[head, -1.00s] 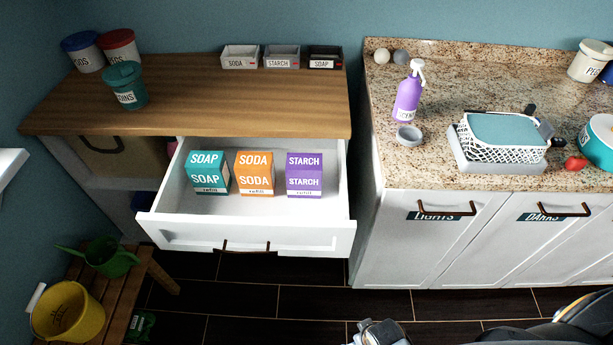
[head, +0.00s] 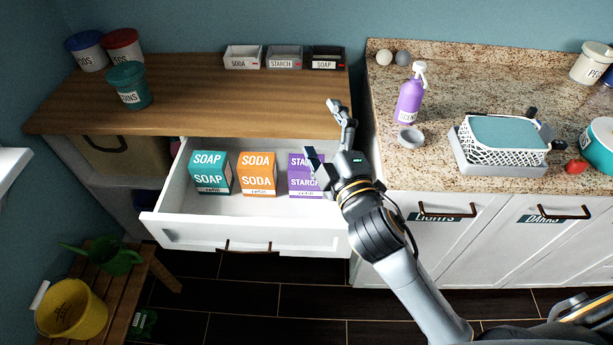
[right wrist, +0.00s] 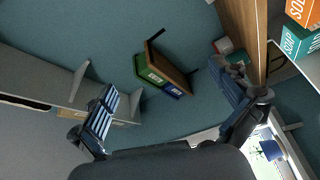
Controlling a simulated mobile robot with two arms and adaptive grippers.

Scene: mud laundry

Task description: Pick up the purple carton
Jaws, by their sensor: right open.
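The purple starch carton (head: 303,186) stands upright in the open white drawer (head: 250,235), at the right end of a row of three cartons. My right gripper (head: 322,128) is open in front of and above it in the head view, and covers its right part. I cannot tell whether they touch. In the right wrist view my open right gripper (right wrist: 172,127) has nothing between its fingers, and the purple carton does not show there. My left gripper is not in view.
An orange soda carton (head: 257,174) and a teal soap carton (head: 212,173) stand left of the purple one. The wooden counter (head: 210,100) overhangs the drawer's back. A granite counter (head: 445,110) with a purple bottle (head: 411,98) is to the right.

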